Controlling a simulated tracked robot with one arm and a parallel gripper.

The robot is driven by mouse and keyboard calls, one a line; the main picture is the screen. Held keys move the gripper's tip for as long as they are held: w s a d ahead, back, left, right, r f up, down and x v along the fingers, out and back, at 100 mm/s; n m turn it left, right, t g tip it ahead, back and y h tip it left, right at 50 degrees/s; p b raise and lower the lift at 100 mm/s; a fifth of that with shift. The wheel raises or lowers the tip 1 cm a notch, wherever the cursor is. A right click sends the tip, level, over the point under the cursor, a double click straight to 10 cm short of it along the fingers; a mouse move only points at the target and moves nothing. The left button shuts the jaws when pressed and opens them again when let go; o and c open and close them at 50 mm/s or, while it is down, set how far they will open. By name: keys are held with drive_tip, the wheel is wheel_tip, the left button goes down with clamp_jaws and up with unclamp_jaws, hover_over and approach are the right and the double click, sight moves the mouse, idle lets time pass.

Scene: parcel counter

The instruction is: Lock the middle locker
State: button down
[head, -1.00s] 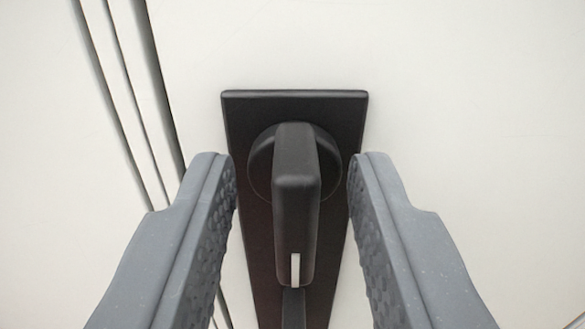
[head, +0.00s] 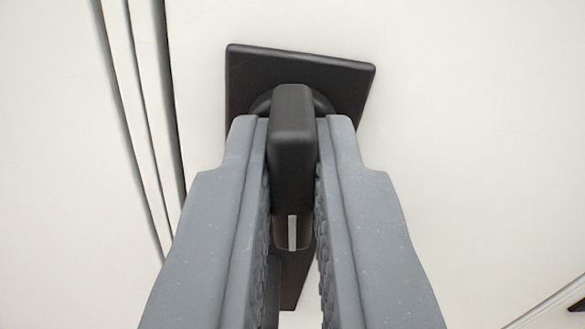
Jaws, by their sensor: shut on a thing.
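A black lock knob (head: 292,150) with a short white mark near its lower end stands out from a black backplate (head: 300,75) on a pale locker door (head: 450,150). The knob points down in the picture, roughly upright in line with my fingers. My gripper (head: 292,145) is shut on the knob, with one grey finger on each side of it. The fingers hide much of the lower backplate. Whether this is the middle locker cannot be told from this close view.
Dark vertical gaps (head: 140,130) between panels run down the left of the door. Another edge and a small dark piece (head: 578,306) show at the lower right. The door face around the backplate is clear.

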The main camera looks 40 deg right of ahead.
drive_tip(key=n+p, duration=0.1)
drive_tip(key=p, duration=0.1)
drive_tip(key=n+p, duration=0.1)
drive_tip(key=p, duration=0.1)
drive_tip(key=n+p, duration=0.2)
drive_tip(key=shift+w+a+r, duration=0.1)
drive_tip(key=shift+a+r, duration=0.1)
drive_tip(key=shift+r, duration=0.05)
drive_tip(key=shift+a+f+n+p, duration=0.15)
drive_tip(key=shift+n+p, duration=0.7)
drive_tip(key=shift+n, duration=1.2)
drive_tip(key=shift+d+f+n+p, duration=0.15)
drive_tip(key=shift+n+p, duration=0.75)
drive_tip(key=shift+n, duration=1.2)
drive_tip(key=shift+a+f+n+p, duration=0.1)
drive_tip(key=shift+f+n+p, duration=0.15)
drive_tip(key=shift+n+p, duration=1.2)
drive_tip(key=shift+n+b, duration=0.65)
drive_tip(key=shift+n, duration=0.15)
drive_tip(key=c, duration=1.5)
unclamp_jaws()
drive_tip(key=shift+w, duration=0.15)
